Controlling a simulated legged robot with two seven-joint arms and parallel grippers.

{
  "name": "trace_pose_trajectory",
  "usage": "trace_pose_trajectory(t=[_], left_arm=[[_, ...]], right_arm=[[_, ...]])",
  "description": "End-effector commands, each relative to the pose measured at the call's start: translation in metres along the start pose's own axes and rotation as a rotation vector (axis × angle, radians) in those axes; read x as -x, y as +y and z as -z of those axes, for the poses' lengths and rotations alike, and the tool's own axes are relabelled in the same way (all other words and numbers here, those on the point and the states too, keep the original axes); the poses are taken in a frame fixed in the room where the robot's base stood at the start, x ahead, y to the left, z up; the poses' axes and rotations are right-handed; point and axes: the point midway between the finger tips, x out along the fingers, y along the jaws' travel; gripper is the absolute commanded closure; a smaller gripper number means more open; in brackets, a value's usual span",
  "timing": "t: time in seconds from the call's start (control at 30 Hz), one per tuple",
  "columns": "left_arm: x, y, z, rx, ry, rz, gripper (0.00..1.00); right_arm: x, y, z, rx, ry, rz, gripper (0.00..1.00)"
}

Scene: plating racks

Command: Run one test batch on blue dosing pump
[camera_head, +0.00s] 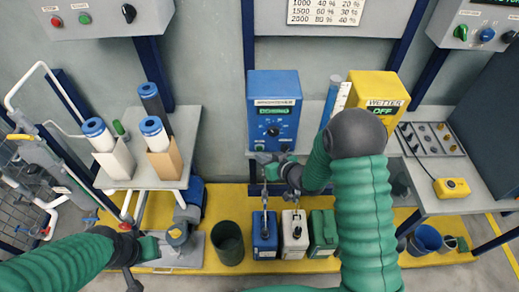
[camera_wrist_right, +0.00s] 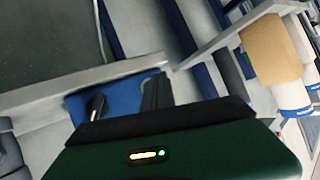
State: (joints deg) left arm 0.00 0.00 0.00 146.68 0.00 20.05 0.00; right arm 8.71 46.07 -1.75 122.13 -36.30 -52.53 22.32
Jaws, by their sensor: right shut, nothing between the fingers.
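The blue dosing pump (camera_head: 286,85) is mounted on the wall at the centre, with a label that seems to read BRIGHTENER. It has a lit green display (camera_head: 273,110), whose text is too small to read surely, and a dial (camera_head: 273,131) below it. My right gripper (camera_head: 268,188) is shut and empty, just below the pump and above the blue canister (camera_head: 265,238). In the right wrist view, its dark fingers show near a blue surface (camera_wrist_right: 125,103) I cannot identify surely. My left gripper (camera_head: 150,247) is low at the left; its jaws are unclear.
A yellow pump (camera_head: 385,87) marked WETTER, with OFF displayed, hangs right of a blue sight tube (camera_head: 332,97). White (camera_head: 295,242) and green (camera_head: 323,240) canisters and a dark bucket (camera_head: 228,245) stand below. A shelf (camera_head: 185,175) holds filter cartridges. A bench (camera_head: 480,185) stands right.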

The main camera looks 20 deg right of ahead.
Motion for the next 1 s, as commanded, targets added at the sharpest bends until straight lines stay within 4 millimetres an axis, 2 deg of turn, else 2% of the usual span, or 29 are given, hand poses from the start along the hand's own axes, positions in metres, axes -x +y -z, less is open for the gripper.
trace_pose_trajectory(t=[0.13, 0.6, 1.0], left_arm=[[0.000, 0.000, 0.000, 0.000, 0.000, 0.000, 0.67], [0.000, 0.000, 0.000, 0.000, 0.000, 0.000, 0.67], [0.000, 0.000, 0.000, 0.000, 0.000, 0.000, 0.67]], right_arm=[[0.003, -0.002, -0.003, -0.001, -0.001, 0.001, 1.00], [0.033, -0.025, -0.025, -0.001, -0.001, 0.001, 1.00], [0.035, -0.025, -0.026, 0.000, -0.001, 0.000, 1.00]])
